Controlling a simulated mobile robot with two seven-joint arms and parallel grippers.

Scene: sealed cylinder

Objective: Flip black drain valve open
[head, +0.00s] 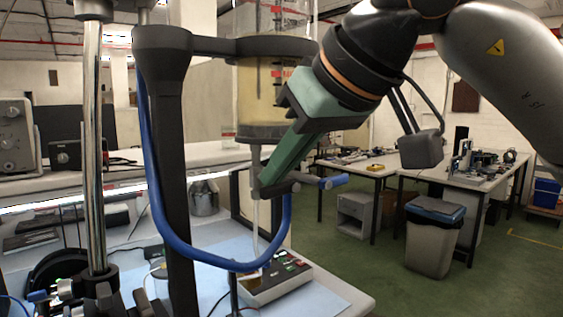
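A clear cylinder (272,98) with yellowish liquid is held in a black ring clamp (225,46). A narrow outlet stem (255,160) hangs below it. The black drain valve (283,187) sits on this stem, with a blue piece (333,181) sticking out to the right. My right gripper (268,182) reaches down from the upper right, its green finger's tip at the valve and partly hiding it. One finger covers the other, so its opening and any contact are unclear. My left gripper is not in view.
A blue hose (205,255) loops below the valve from the black upright (172,180). A chrome post (93,150) stands at left. A small box with buttons (273,283) sits on the bench beneath. Open floor lies to the right, beyond the bench.

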